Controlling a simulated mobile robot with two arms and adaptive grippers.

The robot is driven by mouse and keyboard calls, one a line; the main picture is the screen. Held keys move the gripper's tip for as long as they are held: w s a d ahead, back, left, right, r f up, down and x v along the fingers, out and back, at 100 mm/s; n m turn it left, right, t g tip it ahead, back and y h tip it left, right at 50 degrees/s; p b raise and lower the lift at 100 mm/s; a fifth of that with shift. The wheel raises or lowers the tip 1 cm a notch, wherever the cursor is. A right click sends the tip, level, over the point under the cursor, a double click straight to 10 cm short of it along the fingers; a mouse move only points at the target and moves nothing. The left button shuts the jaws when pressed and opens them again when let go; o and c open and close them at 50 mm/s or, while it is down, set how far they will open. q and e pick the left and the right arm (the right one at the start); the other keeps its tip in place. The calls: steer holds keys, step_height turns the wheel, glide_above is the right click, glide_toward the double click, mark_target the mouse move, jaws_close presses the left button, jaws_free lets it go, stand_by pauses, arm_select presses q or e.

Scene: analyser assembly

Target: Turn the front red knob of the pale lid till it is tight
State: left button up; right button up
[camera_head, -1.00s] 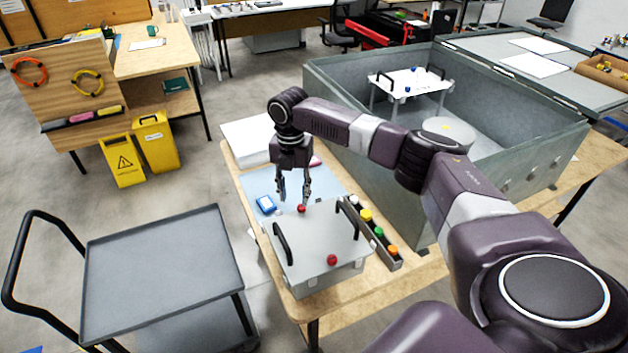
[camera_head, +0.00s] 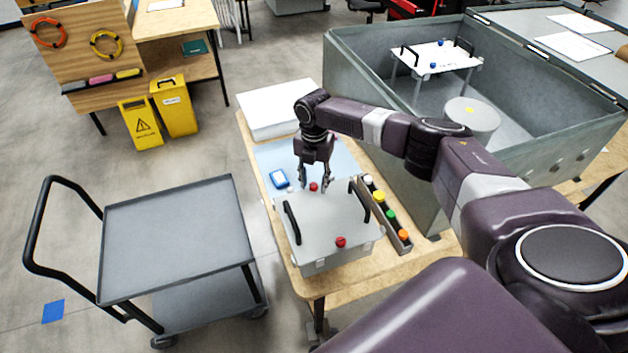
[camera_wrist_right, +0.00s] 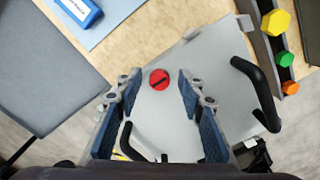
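The pale lid (camera_head: 325,221) lies on a pale box on the wooden table, with two black handles and two red knobs. One red knob (camera_head: 314,187) is at the lid's far edge, the other red knob (camera_head: 341,242) at its near edge. My right gripper (camera_head: 314,183) points down at the far knob, its fingers open on either side. In the right wrist view this red knob (camera_wrist_right: 160,79), with a dark bar across it, shows in the gap between the blue-padded fingers, touching neither. I cannot tell the fingertips' exact height. My left gripper is not in view.
A narrow tray (camera_head: 400,243) with coloured hex pieces stands right of the lid. A blue-and-white box (camera_head: 279,179) lies on the blue mat behind. A large grey bin (camera_head: 400,160) stands right, a grey cart (camera_head: 178,238) left.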

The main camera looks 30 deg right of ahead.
steer(key=shift+a+r, duration=0.1)
steer(key=shift+c, duration=0.9)
steer(key=c, duration=0.5)
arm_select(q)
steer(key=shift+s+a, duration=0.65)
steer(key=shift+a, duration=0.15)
arm_select(e)
jaws_close()
steer(key=shift+m, duration=0.3)
